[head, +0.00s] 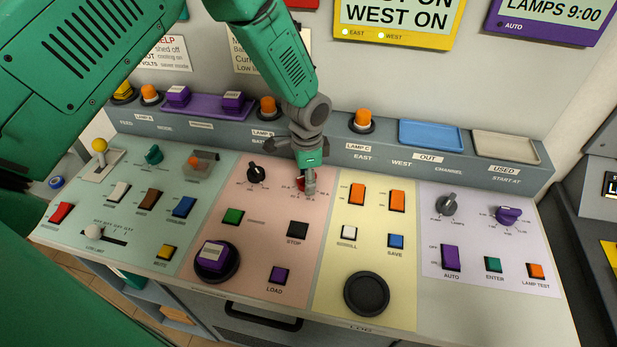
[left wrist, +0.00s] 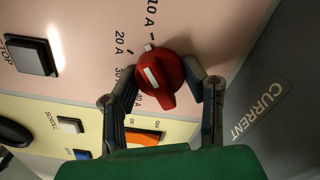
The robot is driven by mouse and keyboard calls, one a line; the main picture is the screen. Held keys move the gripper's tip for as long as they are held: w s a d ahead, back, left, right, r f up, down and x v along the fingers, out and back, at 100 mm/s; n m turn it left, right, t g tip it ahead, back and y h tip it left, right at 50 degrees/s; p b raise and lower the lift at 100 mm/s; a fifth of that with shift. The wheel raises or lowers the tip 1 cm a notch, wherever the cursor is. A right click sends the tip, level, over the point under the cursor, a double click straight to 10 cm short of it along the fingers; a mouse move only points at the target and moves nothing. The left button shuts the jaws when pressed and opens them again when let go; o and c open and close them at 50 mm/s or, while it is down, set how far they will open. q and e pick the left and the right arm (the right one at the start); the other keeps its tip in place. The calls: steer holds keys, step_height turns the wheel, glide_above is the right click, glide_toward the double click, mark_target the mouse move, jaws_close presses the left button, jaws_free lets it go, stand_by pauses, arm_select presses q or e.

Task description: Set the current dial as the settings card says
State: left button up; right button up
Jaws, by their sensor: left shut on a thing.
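The current dial (left wrist: 170,72) is a red knob with a white mark, on the pink panel section. In the left wrist view the labels 10 A, 20 A, 30 and 40 A run around it. The white mark faces the 10 A to 20 A side; its exact setting is unclear. My left gripper (left wrist: 160,92) is shut on the dial, one finger on each side. In the head view my left gripper (head: 307,186) comes down from above and hides most of the dial (head: 300,183). A card (head: 250,50) on the wall shows partly cut-off text, including "Curr"; my arm covers its right part.
Near the dial are a black knob (head: 257,173), a dark STOP button (head: 297,229) and orange switches (head: 357,194). An orange lamp (head: 362,119) and a blue tray (head: 431,134) sit on the ledge behind. A yellow-framed display (head: 396,18) hangs above.

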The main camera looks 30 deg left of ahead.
arm_select(q)
steer(key=shift+a+m, duration=0.1)
steer(key=shift+m, duration=1)
steer(key=o, duration=1.2)
steer(key=shift+a, duration=0.1)
steer(key=shift+c, duration=0.2)
step_height(320, 180, up, 12)
steer(key=shift+f, duration=0.1)
